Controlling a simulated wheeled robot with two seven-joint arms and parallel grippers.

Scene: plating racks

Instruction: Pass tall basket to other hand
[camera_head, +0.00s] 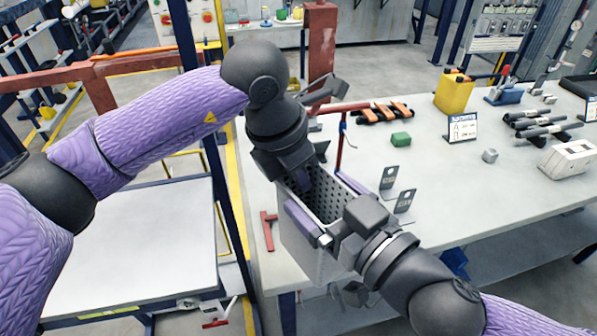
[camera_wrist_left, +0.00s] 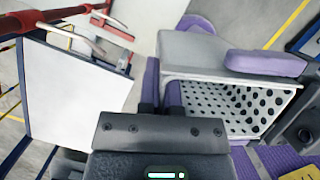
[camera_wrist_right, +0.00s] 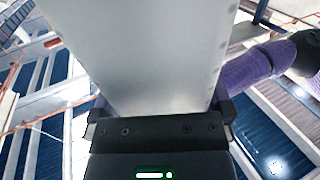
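The tall basket (camera_head: 302,246) is a grey box with perforated inner walls, tilted above the table's near left edge. Its open, perforated inside also shows in the left wrist view (camera_wrist_left: 235,104). My left gripper (camera_wrist_left: 163,92) has its purple fingers close together on either side of one basket wall at the rim; in the head view its wrist hides the fingertips. My right gripper (camera_head: 322,198) spans the basket, with one purple finger along each outer side. In the right wrist view, the basket's smooth outer face (camera_wrist_right: 150,55) fills the space between the fingers.
The white table (camera_head: 430,180) holds small grey brackets (camera_head: 389,178), a green block (camera_head: 401,139), a yellow container (camera_head: 454,92) and several dark tools (camera_head: 540,127). A red post with a rod (camera_head: 340,140) stands close behind the basket. A lower white cart top (camera_head: 135,235) is at left.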

